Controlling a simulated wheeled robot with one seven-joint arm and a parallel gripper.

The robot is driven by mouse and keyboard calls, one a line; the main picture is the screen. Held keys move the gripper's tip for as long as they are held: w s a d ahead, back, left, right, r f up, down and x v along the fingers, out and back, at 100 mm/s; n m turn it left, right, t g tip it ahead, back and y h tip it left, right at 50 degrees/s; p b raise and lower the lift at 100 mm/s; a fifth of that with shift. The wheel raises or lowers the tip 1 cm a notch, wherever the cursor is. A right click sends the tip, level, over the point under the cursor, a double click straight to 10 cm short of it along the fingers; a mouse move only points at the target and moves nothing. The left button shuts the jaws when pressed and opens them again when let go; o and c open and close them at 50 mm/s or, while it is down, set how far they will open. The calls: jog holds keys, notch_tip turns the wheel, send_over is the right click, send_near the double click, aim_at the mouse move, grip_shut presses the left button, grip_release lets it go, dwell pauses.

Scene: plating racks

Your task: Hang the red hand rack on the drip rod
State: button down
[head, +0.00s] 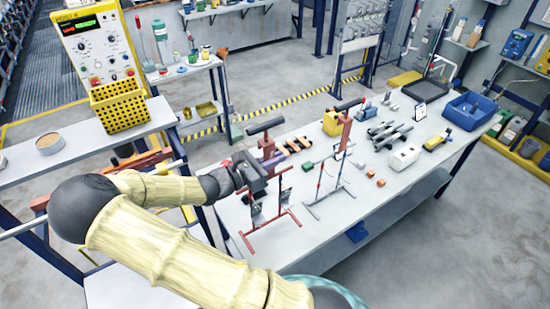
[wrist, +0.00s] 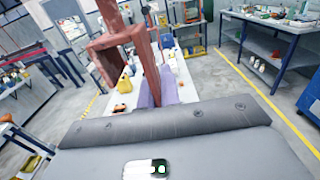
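The red hand rack (head: 270,231) shows in the head view at the near left end of the long bench, upright, its bottom bars low over or on the top; I cannot tell if they touch. My gripper (head: 257,181) is at the upper part of this rack, its fingers mostly hidden. In the wrist view a red post with a square loop (wrist: 140,55) rises close in front of my gripper (wrist: 159,97); whether the fingers are closed on it is unclear. A pale rod, probably the drip rod (head: 22,228), runs at the left, partly behind my arm.
A second, grey-and-red rack (head: 329,188) stands just right of the red one. Red clamp-like stands (head: 345,132) with dark bars rise behind. Small blocks, a white box (head: 404,157) and a blue bin (head: 469,111) lie farther along. A yellow basket (head: 119,105) sits upper left.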

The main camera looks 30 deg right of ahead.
aim_at(274, 173)
jog(key=shift+f+b, duration=1.5)
jog(key=shift+f, duration=1.15)
jog(key=c, duration=1.5)
grip_release()
jog(key=shift+c, duration=0.2)
jog(key=shift+a, duration=0.15)
jog(key=a+b, duration=0.6)
jog(key=a, duration=1.1)
jog(key=shift+s, duration=0.35)
